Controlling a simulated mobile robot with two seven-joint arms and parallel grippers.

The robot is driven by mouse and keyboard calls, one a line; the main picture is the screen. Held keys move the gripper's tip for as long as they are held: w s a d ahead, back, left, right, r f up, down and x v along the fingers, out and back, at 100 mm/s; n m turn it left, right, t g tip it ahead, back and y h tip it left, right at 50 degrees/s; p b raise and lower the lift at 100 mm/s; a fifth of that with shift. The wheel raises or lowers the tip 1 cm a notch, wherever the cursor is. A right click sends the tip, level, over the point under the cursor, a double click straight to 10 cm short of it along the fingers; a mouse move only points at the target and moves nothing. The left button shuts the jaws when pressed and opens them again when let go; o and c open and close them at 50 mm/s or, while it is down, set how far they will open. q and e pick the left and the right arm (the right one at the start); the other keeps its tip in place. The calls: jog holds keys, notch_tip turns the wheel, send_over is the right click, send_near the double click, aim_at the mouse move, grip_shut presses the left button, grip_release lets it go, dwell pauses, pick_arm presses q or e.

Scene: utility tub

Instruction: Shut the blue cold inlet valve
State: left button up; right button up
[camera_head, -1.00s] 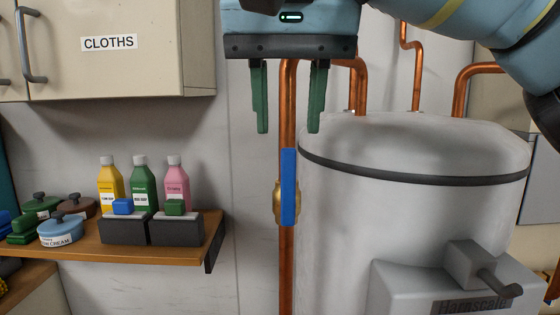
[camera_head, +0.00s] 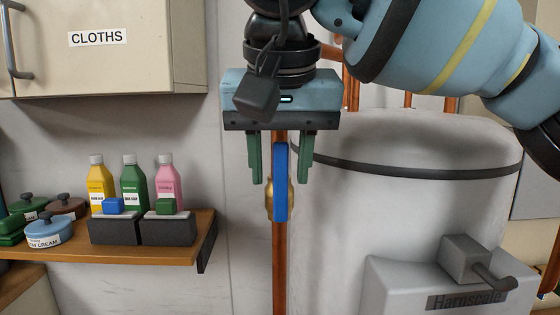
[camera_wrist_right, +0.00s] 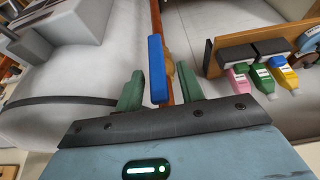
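The blue valve lever (camera_head: 280,182) stands upright, in line with the vertical copper pipe (camera_head: 278,265), in front of a brass valve body (camera_head: 269,200). My right gripper (camera_head: 280,182) points down over the lever's upper part, with its green fingers apart, one on each side. Neither finger appears to touch the lever. In the right wrist view the lever (camera_wrist_right: 157,68) lies between the open fingertips of the gripper (camera_wrist_right: 158,85), and part of the brass body (camera_wrist_right: 169,70) shows behind it. My left gripper is not in view.
A white tank (camera_head: 400,215) with a dark band stands close right of the pipe, with a grey box (camera_head: 400,290) on its front. A wooden shelf (camera_head: 150,258) with bottles is at the left, below a cream cupboard (camera_head: 140,60). Wall between shelf and pipe is clear.

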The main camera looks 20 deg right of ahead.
jog(key=shift+c, duration=0.2)
grip_shut()
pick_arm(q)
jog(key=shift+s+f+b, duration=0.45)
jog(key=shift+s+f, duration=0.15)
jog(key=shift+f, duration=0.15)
pick_arm(e)
jog(key=shift+s+d+f+m+t+y, duration=0.15)
jog(key=shift+d+f+m+t+y, duration=0.3)
jog(key=shift+y, duration=0.6)
jog(key=shift+s+d+r+t+y, duration=0.15)
jog(key=shift+d+t+y, duration=0.15)
jog(key=shift+d+y, duration=0.55)
jog(key=shift+s+d+f+m+t+y, duration=0.15)
jog(key=shift+d+f+m+t+y, duration=0.15)
jog(key=shift+y, duration=0.9)
jog(key=shift+r, duration=0.1)
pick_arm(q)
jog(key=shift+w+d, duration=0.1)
pick_arm(e)
jog(key=shift+o, duration=0.2)
grip_release()
